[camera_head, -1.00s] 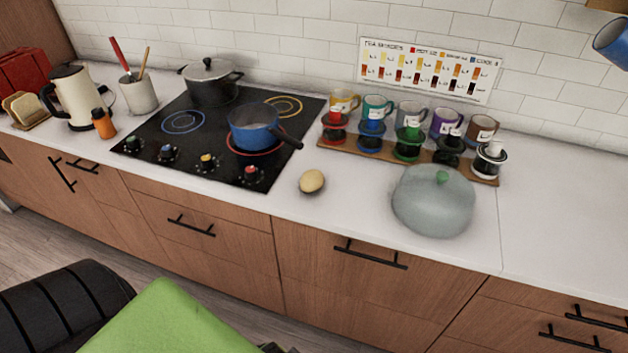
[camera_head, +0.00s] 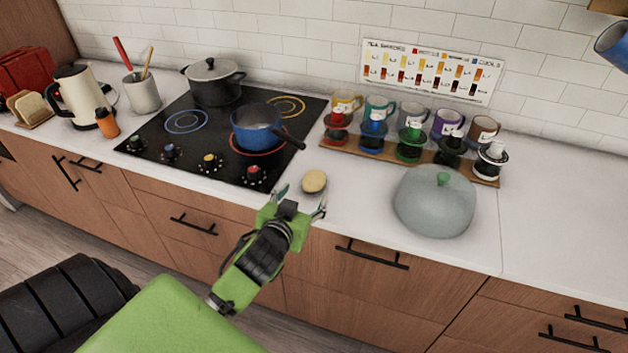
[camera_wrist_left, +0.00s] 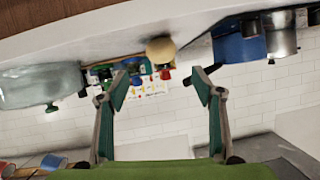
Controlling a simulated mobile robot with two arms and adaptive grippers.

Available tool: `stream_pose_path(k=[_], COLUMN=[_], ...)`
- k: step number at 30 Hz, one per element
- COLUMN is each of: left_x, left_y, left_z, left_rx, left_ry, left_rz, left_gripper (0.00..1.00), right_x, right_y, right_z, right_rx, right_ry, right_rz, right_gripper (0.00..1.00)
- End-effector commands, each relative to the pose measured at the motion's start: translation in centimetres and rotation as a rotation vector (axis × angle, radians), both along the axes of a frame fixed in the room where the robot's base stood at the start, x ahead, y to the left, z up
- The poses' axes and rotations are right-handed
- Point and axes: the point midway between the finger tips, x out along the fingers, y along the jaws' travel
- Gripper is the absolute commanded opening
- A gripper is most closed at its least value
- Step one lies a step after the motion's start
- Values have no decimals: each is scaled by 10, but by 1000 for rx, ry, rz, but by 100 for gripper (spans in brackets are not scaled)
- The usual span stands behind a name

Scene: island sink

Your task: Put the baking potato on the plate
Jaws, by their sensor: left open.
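The baking potato (camera_head: 314,181) is a small pale yellow oval lying on the white counter, right of the cooktop's front corner. My left gripper (camera_head: 302,199) is open and empty at the counter's front edge, just short of the potato. In the left wrist view, which looks upside down, the potato (camera_wrist_left: 160,50) shows beyond and between the spread fingers (camera_wrist_left: 160,88), apart from them. No plate shows clearly. A translucent grey dome with a green knob (camera_head: 434,205) stands right of the potato, and I cannot tell what is under it. My right gripper is not in view.
A blue saucepan (camera_head: 257,127) sits on the black cooktop, its handle pointing toward the potato's side. The counter (camera_head: 560,215) right of the dome is clear.

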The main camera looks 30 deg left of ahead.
Motion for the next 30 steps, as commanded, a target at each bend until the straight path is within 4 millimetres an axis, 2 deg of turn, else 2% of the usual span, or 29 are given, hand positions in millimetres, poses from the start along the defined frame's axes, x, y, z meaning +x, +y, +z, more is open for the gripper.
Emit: stream_pose_path(k=[3, 9, 20, 30], left_x=[20, 48, 69, 103], left_y=[7, 16, 23, 35], left_z=[-6, -20, -28, -43], left_rx=[2, 0, 0, 1], left_ry=[2, 4, 5, 7], left_rz=[-1, 0, -1, -1], left_gripper=[61, 61, 61, 61], right_x=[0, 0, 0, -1], right_y=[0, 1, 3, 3], right_z=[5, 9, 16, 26], right_rx=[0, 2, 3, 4], right_ry=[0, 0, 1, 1], right_rz=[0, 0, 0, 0], right_gripper=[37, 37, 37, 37])
